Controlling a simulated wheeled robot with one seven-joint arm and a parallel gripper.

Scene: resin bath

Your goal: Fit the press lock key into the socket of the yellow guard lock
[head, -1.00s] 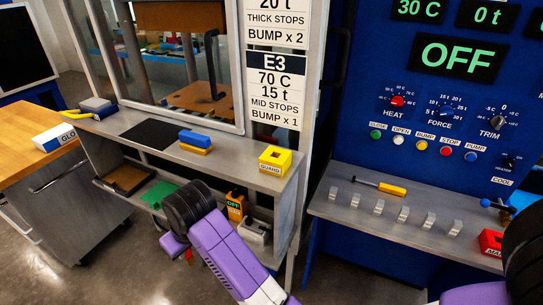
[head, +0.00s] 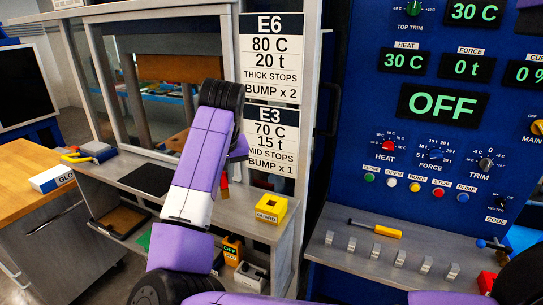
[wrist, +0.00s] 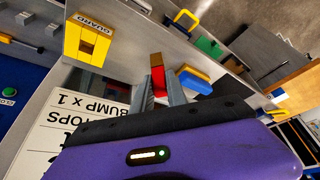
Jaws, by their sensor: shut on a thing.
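The yellow guard lock (head: 270,208) sits on the right end of the grey shelf, with GUARD on its front. In the wrist view the lock (wrist: 73,40) is at upper left, with a square opening in it. My gripper (wrist: 160,86) is shut on the red press lock key (wrist: 158,78), which sticks out beyond the fingertips. The key is apart from the lock, to its right in the wrist view. In the head view a small red part of the key (head: 224,181) shows beside my purple arm, above the shelf and left of the lock. The fingers are mostly hidden there.
A blue and yellow block (wrist: 196,82) lies close to the gripper in the wrist view; my arm hides it in the head view. A signboard (head: 271,100) on a post stands behind the shelf. The press console (head: 400,258) with its small levers is to the right.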

